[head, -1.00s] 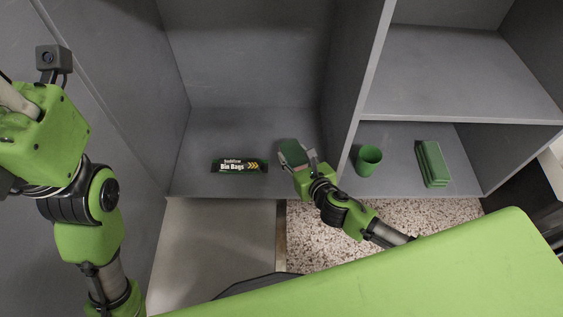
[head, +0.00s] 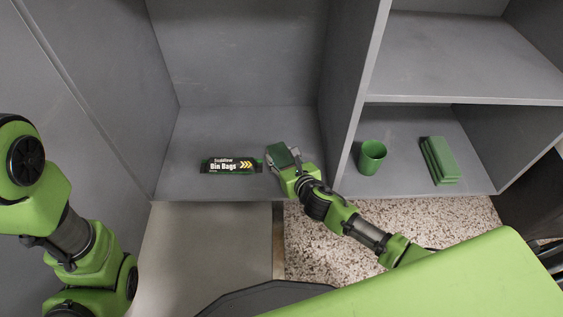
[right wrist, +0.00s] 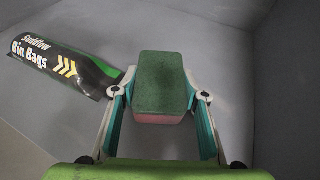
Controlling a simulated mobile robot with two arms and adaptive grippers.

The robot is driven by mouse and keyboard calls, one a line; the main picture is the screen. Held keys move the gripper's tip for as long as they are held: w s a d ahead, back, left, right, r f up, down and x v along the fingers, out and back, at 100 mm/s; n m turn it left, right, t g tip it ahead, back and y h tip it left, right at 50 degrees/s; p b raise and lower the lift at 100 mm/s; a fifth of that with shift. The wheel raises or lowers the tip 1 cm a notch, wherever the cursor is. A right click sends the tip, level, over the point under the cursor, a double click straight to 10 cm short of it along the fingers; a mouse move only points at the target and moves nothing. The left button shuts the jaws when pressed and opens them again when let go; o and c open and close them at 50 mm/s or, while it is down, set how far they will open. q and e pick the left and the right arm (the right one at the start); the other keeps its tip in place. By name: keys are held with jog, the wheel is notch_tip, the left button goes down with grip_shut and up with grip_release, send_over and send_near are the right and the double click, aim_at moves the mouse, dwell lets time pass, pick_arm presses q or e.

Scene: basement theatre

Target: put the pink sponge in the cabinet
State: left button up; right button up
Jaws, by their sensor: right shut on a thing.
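The pink sponge (right wrist: 162,85) has a dark green top and a pink side below it in the right wrist view. My right gripper (right wrist: 160,98) is shut on it, one finger on each side. In the head view the sponge (head: 283,155) shows only its green top, held by the right gripper (head: 284,159) at the front of the left cabinet compartment. The grey cabinet (head: 226,60) is open in front of me. I cannot tell whether the sponge touches the compartment floor. My left arm shows at the left edge, but its gripper is out of view.
A black bin bags pack (head: 231,166) lies left of the right gripper on the same floor. Right of the upright divider (head: 349,90), a green cup (head: 372,157) and a green stack of cloths or pads (head: 439,161) stand under a shelf (head: 466,62). Behind the sponge the floor is clear.

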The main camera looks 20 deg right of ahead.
dwell(0.3)
jog(key=o, duration=0.4)
jog(key=shift+f, duration=0.1)
